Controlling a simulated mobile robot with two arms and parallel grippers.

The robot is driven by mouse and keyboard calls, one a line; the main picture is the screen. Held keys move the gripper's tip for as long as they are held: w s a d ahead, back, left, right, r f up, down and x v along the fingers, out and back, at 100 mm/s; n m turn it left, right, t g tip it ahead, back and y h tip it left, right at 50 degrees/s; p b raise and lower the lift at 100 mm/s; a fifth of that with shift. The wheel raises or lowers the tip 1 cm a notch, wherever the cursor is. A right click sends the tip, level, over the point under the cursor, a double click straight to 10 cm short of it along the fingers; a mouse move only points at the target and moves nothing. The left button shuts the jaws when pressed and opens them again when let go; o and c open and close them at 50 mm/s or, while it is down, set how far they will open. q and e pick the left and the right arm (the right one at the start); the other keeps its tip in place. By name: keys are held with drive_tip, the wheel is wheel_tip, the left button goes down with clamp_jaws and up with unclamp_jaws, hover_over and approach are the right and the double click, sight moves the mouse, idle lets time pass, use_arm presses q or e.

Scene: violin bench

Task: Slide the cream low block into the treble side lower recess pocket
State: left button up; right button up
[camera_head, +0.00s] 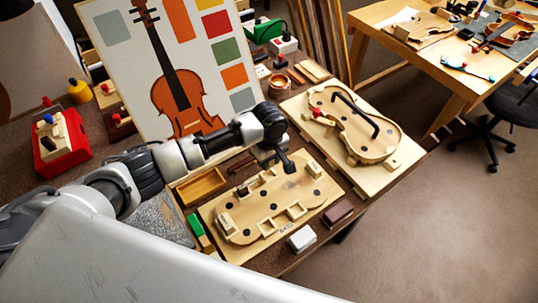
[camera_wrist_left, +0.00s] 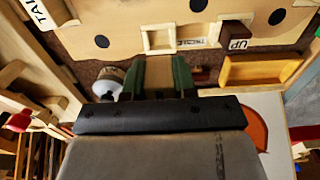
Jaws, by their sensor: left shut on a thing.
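My left gripper (camera_wrist_left: 157,78) is shut on the cream low block (camera_wrist_left: 158,72), which sits between its two green fingers in the left wrist view. The light wooden board (camera_head: 235,218) has framed pockets. In the left wrist view, an empty square recess pocket (camera_wrist_left: 163,39) lies just beyond the block, beside a label reading TREBLE. The block and pocket look close but apart; the height between them cannot be told. In the head view my left gripper (camera_head: 288,162) is over the board's far side, and the block is hidden. My right gripper is not in view.
A shallow wooden tray (camera_head: 200,186) lies left of the board. A white block (camera_head: 302,238) and a brown block (camera_head: 339,212) lie along the front edge. A violin body (camera_head: 375,145) on a second board stands to the right. The poster (camera_head: 215,55) rises behind.

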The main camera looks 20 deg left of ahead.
use_arm(q)
drive_tip(key=shift+f+b, duration=0.75)
drive_tip(key=shift+f, duration=1.35)
drive_tip(key=shift+p, duration=0.5)
drive_tip(key=shift+p, duration=0.3)
drive_tip(key=shift+p, duration=0.3)
